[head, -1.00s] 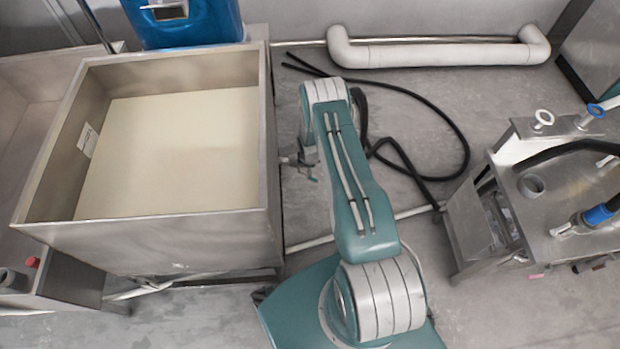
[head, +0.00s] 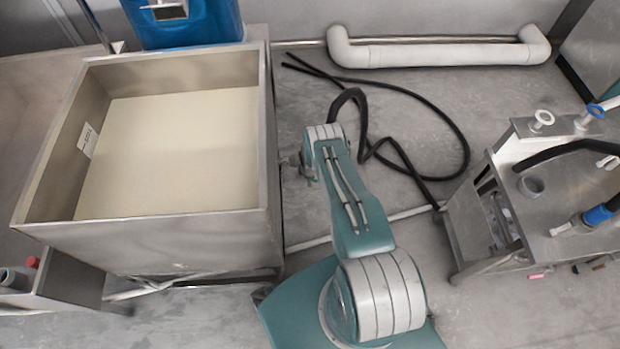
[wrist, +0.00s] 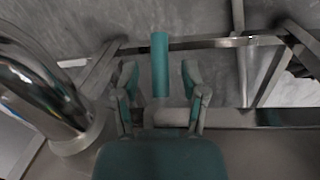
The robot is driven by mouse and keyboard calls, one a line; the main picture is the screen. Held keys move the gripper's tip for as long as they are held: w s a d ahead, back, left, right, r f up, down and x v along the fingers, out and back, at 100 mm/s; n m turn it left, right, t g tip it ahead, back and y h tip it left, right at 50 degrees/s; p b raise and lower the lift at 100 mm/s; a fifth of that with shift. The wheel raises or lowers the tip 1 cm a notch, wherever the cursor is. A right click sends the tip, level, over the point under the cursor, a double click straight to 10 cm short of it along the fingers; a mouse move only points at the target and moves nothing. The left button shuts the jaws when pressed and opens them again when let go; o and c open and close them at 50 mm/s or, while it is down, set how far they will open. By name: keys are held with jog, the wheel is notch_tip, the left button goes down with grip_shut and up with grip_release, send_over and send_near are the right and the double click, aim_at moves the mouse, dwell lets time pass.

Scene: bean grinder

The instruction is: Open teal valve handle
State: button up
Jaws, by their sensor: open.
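The teal valve handle (wrist: 160,62) shows in the wrist view as a short upright bar, in line with the gap between my fingers. A pale grey cylindrical part (wrist: 172,117) lies below it. My gripper (wrist: 159,78) is open, with one finger on each side of the handle in the picture. I see no finger touching it, and the depth between them is hard to judge. In the head view my arm hides most of this area, and I cannot make out the handle there.
A steel tank (head: 150,240) with a pale floor stands left of my arm. A curved shiny pipe (wrist: 45,85) is close on the wrist view's left. A steel cart (head: 575,190) with hoses stands at the right. Grey floor (head: 425,130) lies between, with a white pipe behind.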

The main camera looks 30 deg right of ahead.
grip_shut()
jog(key=shift+s+r+h, duration=0.1)
jog(key=shift+h, duration=0.3)
jog(key=shift+s+d+r+g+h, duration=0.1)
jog(key=shift+d+r+g+h, duration=0.1)
jog(key=shift+g+h, duration=0.3)
jog(key=shift+s+d+r+g+h, duration=0.1)
jog(key=shift+d+r+g+h, duration=0.15)
jog(key=shift+h, duration=0.35)
jog(key=shift+d+r+g+h, duration=0.15)
jog(key=shift+r+h, duration=0.2)
jog(key=shift+h, duration=0.25)
grip_release()
